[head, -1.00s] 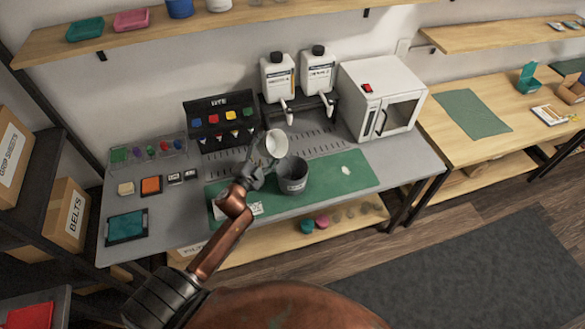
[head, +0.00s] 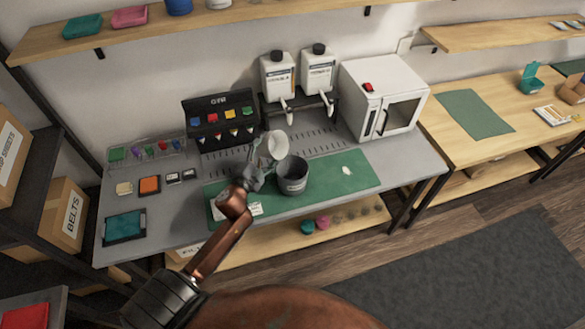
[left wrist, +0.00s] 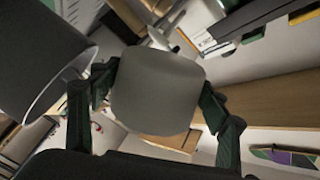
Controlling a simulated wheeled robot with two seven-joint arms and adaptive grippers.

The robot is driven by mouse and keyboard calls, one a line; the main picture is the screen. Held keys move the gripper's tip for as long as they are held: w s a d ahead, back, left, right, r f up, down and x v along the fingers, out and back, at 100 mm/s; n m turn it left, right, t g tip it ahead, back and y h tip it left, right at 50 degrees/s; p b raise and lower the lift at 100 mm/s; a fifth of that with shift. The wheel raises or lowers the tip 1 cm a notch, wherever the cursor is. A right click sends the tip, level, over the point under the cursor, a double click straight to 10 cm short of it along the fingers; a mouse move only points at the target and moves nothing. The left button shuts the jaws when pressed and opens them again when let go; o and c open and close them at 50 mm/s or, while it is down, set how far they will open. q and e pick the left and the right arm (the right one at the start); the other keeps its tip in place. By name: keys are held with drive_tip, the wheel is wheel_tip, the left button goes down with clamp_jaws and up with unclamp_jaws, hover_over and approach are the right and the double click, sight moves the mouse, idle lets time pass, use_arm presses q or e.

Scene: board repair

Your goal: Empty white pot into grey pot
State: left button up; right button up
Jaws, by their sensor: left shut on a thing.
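The white pot (head: 278,146) is held up off the bench, tilted, beside and slightly above the grey pot's far left rim. My left gripper (head: 264,164) is shut on the white pot. In the left wrist view the white pot (left wrist: 157,92) sits between the two fingers of the gripper (left wrist: 155,105). The grey pot (head: 292,178) stands upright on the green mat, close to the right of my gripper. It also shows at the upper left of the left wrist view (left wrist: 38,60). I cannot see what is inside either pot. My right gripper is not in view.
The green mat (head: 345,183) carries a small white item (head: 347,170) and a paper label near my wrist. Behind stand two white bottles (head: 317,72) on a black stand, a colour-bin rack (head: 218,118) and a white oven-like box (head: 385,88). The mat's right part is mostly clear.

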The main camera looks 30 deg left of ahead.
sight(277, 157)
use_arm(q)
drive_tip(key=shift+f+m, duration=0.1)
drive_tip(key=shift+m, duration=0.2)
drive_tip(key=shift+w+d+r+m+b, duration=0.1)
drive_tip(key=shift+d+r+m+b, duration=0.45)
drive_tip(key=shift+m, duration=0.25)
idle(0.5)
drive_tip(key=shift+d+f+m+b, duration=0.5)
drive_tip(key=shift+d+m+b, duration=0.4)
idle(0.3)
drive_tip(key=shift+r+m, duration=0.2)
drive_tip(key=shift+m, duration=0.2)
drive_tip(key=shift+w+d+r+m+p, duration=0.1)
drive_tip(key=shift+d+r+m+p, duration=0.15)
drive_tip(key=shift+m+p, duration=0.2)
drive_tip(key=shift+m, duration=0.35)
drive_tip(key=shift+a, duration=0.15)
